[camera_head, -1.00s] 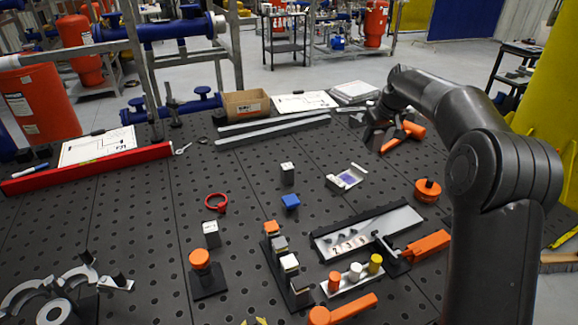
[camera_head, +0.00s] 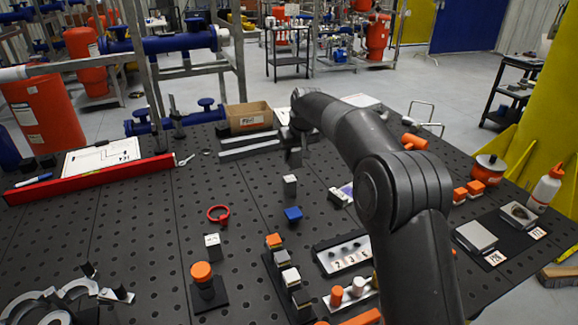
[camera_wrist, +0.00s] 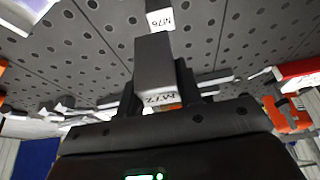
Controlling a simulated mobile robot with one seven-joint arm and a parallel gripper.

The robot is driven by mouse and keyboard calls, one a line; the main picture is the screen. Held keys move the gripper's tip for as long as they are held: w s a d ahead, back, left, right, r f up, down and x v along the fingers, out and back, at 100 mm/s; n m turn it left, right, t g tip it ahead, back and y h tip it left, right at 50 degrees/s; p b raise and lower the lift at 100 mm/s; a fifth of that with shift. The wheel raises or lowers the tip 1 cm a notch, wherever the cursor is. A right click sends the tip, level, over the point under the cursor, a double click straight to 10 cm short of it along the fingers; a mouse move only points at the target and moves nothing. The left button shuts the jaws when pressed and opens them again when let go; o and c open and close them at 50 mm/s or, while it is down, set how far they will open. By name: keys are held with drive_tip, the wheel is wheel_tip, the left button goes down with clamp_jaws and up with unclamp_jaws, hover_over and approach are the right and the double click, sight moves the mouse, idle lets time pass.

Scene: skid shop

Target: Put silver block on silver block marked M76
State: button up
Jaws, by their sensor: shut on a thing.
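My gripper (camera_wrist: 158,92) is shut on a silver block (camera_wrist: 154,62), which has an upside-down label on its near face. In the head view my gripper (camera_head: 296,150) is over the middle of the table, partly hidden by my arm. Another silver block, with a white label that seems to read M76 upside down (camera_wrist: 160,18), stands beyond the held block in the wrist view. It appears to be the upright block (camera_head: 289,186) just below my gripper in the head view. The held block looks apart from it and higher, but the exact gap is unclear.
A blue block (camera_head: 293,214) and a red ring (camera_head: 218,214) lie nearby. Another white-labelled block (camera_head: 212,246) stands front left, behind an orange-capped post (camera_head: 202,273). A black rack of blocks (camera_head: 276,270) is in front.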

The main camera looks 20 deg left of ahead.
drive_tip(key=shift+a+f, duration=0.45)
drive_tip(key=shift+a, duration=0.35)
drive_tip(key=shift+f, duration=2.05)
drive_tip(key=o, duration=1.1)
drive_tip(key=shift+f, duration=0.15)
